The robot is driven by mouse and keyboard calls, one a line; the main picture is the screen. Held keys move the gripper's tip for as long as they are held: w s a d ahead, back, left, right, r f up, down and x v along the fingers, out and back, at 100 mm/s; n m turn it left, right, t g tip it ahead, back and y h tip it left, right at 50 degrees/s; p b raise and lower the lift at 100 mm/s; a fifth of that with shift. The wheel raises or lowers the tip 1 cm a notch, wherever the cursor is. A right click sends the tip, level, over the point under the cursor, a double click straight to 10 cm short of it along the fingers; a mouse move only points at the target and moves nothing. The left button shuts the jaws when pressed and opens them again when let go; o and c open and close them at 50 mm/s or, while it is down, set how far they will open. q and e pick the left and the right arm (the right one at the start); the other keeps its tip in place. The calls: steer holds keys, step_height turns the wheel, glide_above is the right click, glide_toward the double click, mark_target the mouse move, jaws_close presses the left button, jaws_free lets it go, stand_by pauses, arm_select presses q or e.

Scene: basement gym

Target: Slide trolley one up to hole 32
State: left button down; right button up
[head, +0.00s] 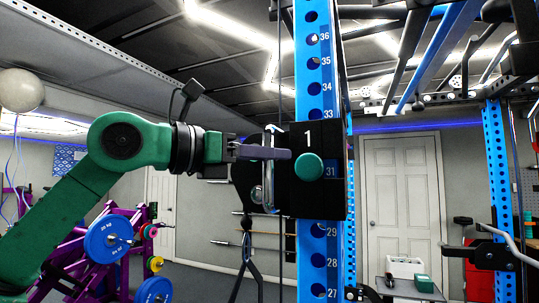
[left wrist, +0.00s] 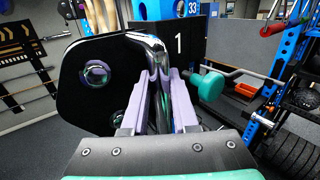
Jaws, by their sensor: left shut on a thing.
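Trolley one (head: 325,202) is a black block marked "1" around the blue numbered upright (head: 301,75). Its green knob (head: 308,167) sits beside the number 31. Number 33 shows just above the block, 29 just below; 32 and 30 are hidden. My left gripper (head: 280,153) is at the trolley's left side, shut on its chrome handle (head: 268,185). In the left wrist view the purple fingers (left wrist: 160,100) close around the handle, with the black side plate (left wrist: 85,65) behind and the green knob (left wrist: 211,87) to the right. My right gripper is out of view.
The upright above the trolley looks clear up to hole 36. Overhead bars (head: 440,50) run to the right. A second blue upright (head: 495,150) stands at right. A purple rack with blue plates (head: 108,238) is at left. A black strap (head: 246,255) hangs below the trolley.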

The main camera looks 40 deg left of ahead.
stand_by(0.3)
arm_select(q)
step_height(320, 180, up, 5)
steer(key=p, duration=0.4)
steer(key=shift+f, duration=0.3)
steer(key=c, duration=0.7)
jaws_free()
steer(key=shift+s, duration=0.1)
steer(key=b+v, duration=0.1)
steer(key=v, duration=0.1)
steer(key=b+v, duration=0.1)
steer(key=v, duration=0.1)
steer(key=b+v, duration=0.1)
steer(key=v, duration=0.1)
steer(key=shift+f+b, duration=0.3)
steer(key=b, duration=0.2)
glide_toward(266, 128)
steer(key=v, duration=0.4)
steer(key=shift+a, duration=0.1)
